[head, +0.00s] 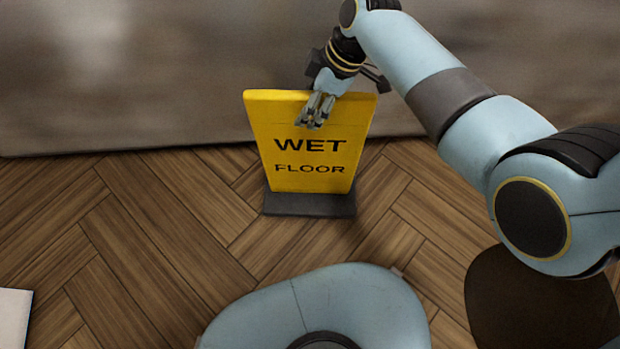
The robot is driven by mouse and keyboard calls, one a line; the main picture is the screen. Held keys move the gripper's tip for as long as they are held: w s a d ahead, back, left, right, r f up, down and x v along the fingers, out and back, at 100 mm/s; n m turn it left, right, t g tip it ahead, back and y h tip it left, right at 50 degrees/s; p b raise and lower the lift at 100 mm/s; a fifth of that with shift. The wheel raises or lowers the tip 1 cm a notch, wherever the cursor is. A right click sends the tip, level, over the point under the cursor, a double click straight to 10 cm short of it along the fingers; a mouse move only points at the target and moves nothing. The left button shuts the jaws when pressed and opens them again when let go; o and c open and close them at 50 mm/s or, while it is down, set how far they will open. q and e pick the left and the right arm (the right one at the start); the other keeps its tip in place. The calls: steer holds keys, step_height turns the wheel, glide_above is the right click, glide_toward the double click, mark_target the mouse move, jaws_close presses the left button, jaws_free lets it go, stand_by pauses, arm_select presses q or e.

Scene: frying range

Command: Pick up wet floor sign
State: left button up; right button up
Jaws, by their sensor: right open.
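The wet floor sign (309,155) is a yellow panel with black lettering on a dark base (308,204). It stands upright on the wooden floor, close to the grey wall. My right gripper (314,117) is at the sign's top edge, with its fingers in front of the upper part of the panel. The gripper is open. I cannot tell whether the fingers touch the sign. The back of the sign is hidden. My left gripper is not in view.
A grey wall or panel (130,75) runs across the back, right behind the sign. The wooden floor (140,240) is clear to the left of the sign. A white object (14,318) shows at the lower left edge.

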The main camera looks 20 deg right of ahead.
steer(key=shift+c, duration=0.3)
jaws_close()
steer(key=shift+w+r, duration=0.1)
steer(key=shift+r, duration=0.1)
